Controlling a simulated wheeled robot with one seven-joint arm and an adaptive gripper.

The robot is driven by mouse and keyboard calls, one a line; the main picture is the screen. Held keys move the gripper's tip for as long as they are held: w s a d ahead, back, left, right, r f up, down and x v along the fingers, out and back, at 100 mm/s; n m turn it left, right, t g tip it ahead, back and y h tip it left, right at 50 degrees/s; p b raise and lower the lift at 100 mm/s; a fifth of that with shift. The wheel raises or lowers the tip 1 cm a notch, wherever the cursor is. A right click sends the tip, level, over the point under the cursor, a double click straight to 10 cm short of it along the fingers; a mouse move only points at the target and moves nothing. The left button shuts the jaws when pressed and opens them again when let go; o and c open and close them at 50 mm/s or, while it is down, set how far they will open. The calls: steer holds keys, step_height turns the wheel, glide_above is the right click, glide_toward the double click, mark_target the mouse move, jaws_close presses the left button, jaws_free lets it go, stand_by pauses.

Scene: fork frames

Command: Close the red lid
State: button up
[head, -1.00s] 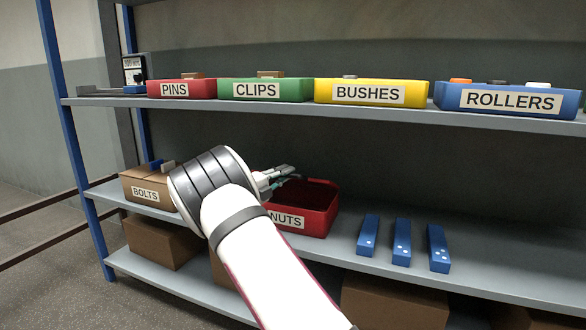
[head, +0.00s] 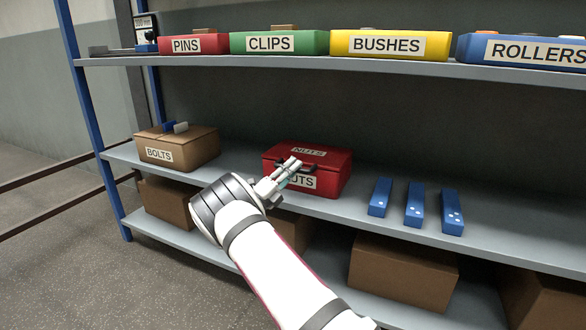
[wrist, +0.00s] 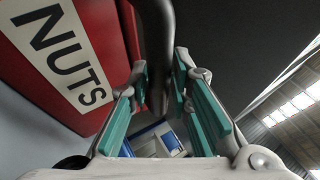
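The red lid (head: 330,156), with a NUTS label on top, lies over the red NUTS box (head: 335,181) on the lower shelf and looks down flat. A dark handle (head: 281,166) is at its front. My gripper (head: 293,164) is at this handle, in front of the box, its fingers reaching up over the front label. In the wrist view, a dark bar (wrist: 157,45) runs between the teal-padded fingers, and a gap shows between them. I cannot tell whether the fingertips touch the bar. A red face with a NUTS label (wrist: 60,55) fills the left side.
The brown BOLTS box (head: 195,149) stands to the left on the same shelf. Several blue blocks (head: 414,204) stand to the right. The PINS, CLIPS, BUSHES and ROLLERS bins line the upper shelf (head: 330,67). Brown cartons (head: 402,275) are below.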

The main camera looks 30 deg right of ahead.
steer(key=shift+o, duration=0.7)
steer(key=v, duration=1.2)
